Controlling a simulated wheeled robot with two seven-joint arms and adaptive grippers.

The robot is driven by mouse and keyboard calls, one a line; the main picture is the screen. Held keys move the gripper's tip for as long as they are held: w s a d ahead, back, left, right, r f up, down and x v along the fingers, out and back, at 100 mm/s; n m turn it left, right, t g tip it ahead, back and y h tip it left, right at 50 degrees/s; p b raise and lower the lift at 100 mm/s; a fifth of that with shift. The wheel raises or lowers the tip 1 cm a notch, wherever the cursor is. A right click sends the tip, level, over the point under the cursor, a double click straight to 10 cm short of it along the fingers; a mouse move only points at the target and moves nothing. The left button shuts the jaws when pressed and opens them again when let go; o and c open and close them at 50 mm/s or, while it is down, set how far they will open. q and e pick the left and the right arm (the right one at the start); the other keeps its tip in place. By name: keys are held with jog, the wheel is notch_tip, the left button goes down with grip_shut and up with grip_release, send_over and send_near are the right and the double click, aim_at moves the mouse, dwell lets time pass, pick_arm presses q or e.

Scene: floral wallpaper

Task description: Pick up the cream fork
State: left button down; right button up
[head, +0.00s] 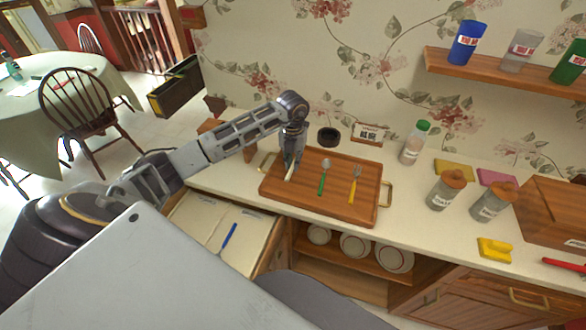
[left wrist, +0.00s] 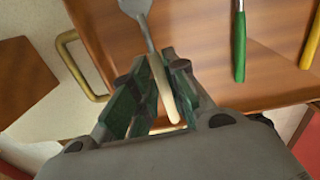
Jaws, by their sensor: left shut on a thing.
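The cream fork has a cream handle (left wrist: 164,88) and a grey metal end (left wrist: 137,8) in the left wrist view. In the head view its cream handle (head: 290,172) shows at the left part of the wooden tray (head: 335,206). My left gripper (head: 292,162) points down over the tray and is shut on the fork's handle. In the left wrist view the two fingers (left wrist: 165,75) close on both sides of the handle. I cannot tell whether the fork still touches the tray. My right gripper is not in view.
A green-handled spoon (head: 322,180) and a yellow-handled fork (head: 354,185) lie on the tray to the right. The tray has brass handles (head: 386,194). A bottle with a green cap (head: 414,145) and jars (head: 445,190) stand further right. An open drawer holds a blue-handled utensil (head: 229,236).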

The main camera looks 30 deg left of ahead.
pick_arm(q)
jog(key=shift+r+b, duration=0.4)
jog(key=shift+r, duration=2.3)
